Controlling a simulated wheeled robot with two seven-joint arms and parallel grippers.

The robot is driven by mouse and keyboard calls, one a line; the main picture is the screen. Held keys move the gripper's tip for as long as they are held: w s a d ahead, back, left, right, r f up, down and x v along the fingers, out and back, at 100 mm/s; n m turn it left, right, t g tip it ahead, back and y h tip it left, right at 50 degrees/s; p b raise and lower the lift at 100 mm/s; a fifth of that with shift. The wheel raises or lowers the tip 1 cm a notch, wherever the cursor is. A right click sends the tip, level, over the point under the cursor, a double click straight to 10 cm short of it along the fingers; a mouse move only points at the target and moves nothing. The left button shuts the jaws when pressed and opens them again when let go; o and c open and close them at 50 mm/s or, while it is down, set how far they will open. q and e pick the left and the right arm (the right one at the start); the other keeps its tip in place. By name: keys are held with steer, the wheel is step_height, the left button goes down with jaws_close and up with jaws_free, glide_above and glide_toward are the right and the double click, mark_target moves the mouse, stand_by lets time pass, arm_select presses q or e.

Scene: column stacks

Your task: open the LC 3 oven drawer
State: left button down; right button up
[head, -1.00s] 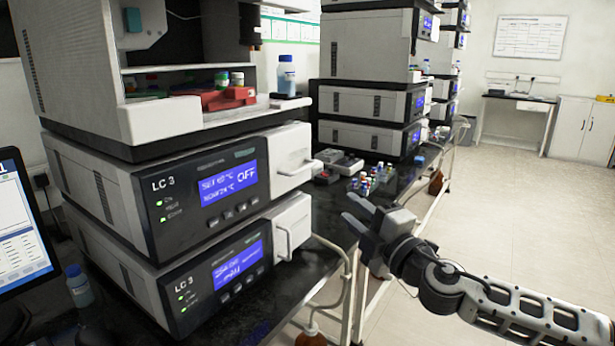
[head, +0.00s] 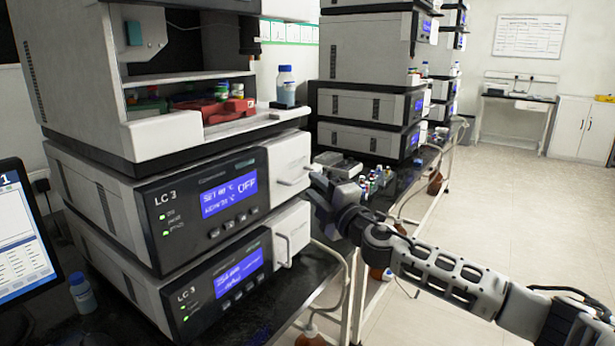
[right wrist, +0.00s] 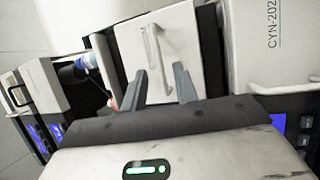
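The LC 3 oven (head: 180,205) is the upper LC 3 unit in the head view. Its blue display shows a set temperature and OFF. My right gripper (head: 318,192) is just right of this handle. In the right wrist view, turned sideways, my right gripper (right wrist: 158,85) is open, its two dark fingers apart before the drawer front (right wrist: 190,35). The handle (right wrist: 158,55) lies ahead of the gap, with no grip visible. My left gripper is out of view.
The lower LC 3 unit (head: 200,285) has its own vertical handle (head: 285,250), close below. A bottle (head: 286,86) and red tray (head: 215,110) sit above the oven. Small vials (head: 375,180) stand on the bench behind my right arm. Floor at right is clear.

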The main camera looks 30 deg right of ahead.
mark_target(288, 158)
steer(key=shift+w+r, duration=0.15)
steer(key=shift+w, duration=0.75)
steer(key=shift+w+r, duration=0.15)
steer(key=shift+w, duration=0.7)
jaws_close()
